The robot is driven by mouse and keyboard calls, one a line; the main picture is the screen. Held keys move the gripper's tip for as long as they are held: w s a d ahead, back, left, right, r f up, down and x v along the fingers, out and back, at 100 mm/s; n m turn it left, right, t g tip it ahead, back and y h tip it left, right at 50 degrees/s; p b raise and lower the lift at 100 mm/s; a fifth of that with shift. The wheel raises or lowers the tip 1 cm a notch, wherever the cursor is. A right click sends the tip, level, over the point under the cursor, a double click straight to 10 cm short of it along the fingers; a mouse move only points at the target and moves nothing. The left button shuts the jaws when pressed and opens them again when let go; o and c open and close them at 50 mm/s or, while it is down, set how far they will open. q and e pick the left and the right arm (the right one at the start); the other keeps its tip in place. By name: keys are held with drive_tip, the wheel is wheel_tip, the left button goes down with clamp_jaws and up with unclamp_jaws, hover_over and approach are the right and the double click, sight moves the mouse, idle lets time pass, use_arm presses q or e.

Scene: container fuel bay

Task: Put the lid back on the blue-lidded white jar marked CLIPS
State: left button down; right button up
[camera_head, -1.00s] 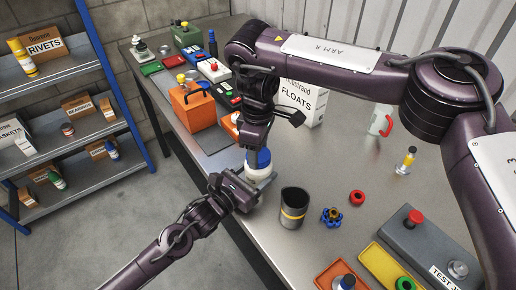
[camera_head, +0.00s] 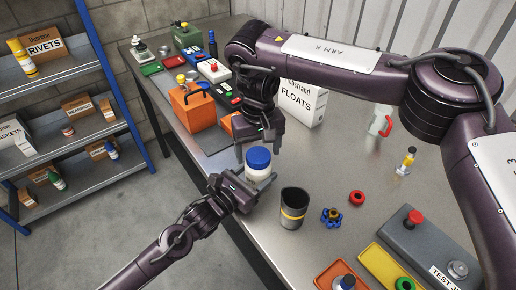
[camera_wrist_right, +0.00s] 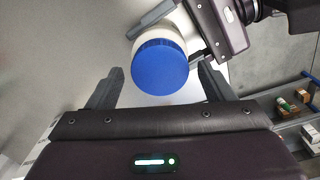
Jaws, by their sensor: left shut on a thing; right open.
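The white jar (camera_head: 257,174) stands upright near the table's front edge with its blue lid (camera_head: 258,158) sitting on top. No CLIPS marking is readable. My left gripper (camera_head: 258,184) is shut on the jar, low on its body. My right gripper (camera_head: 259,149) is open, above and behind the jar, and holds nothing. In the right wrist view the blue lid (camera_wrist_right: 160,68) lies beyond and between the open fingertips (camera_wrist_right: 160,80), with a strip of the white jar (camera_wrist_right: 160,34) behind it. The lid looks level; whether it is fully seated I cannot tell.
A dark cup with a yellow band (camera_head: 293,207) stands right of the jar. A FLOATS box (camera_head: 303,100) and an orange case (camera_head: 193,107) stand behind. A blue valve wheel (camera_head: 332,217) and red ring (camera_head: 357,197) lie to the right. Bare tabletop lies between.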

drive_tip(key=shift+r, duration=2.25)
drive_tip(key=shift+c, duration=0.3)
drive_tip(key=n, duration=0.6)
drive_tip(key=shift+r, duration=0.35)
drive_tip(key=n, duration=0.4)
drive_tip(key=shift+r+n, duration=0.25)
drive_tip(key=shift+n, duration=0.05)
drive_tip(key=n, duration=0.4)
drive_tip(key=shift+r, duration=0.2)
drive_tip(key=n, duration=0.7)
drive_tip(key=shift+r, duration=0.4)
drive_tip(key=n, duration=0.3)
drive_tip(key=shift+r+n, duration=0.15)
drive_tip(key=shift+n, duration=0.25)
drive_tip(key=n, duration=0.5)
drive_tip(key=shift+s+r, duration=0.1)
drive_tip(key=shift+r, duration=0.15)
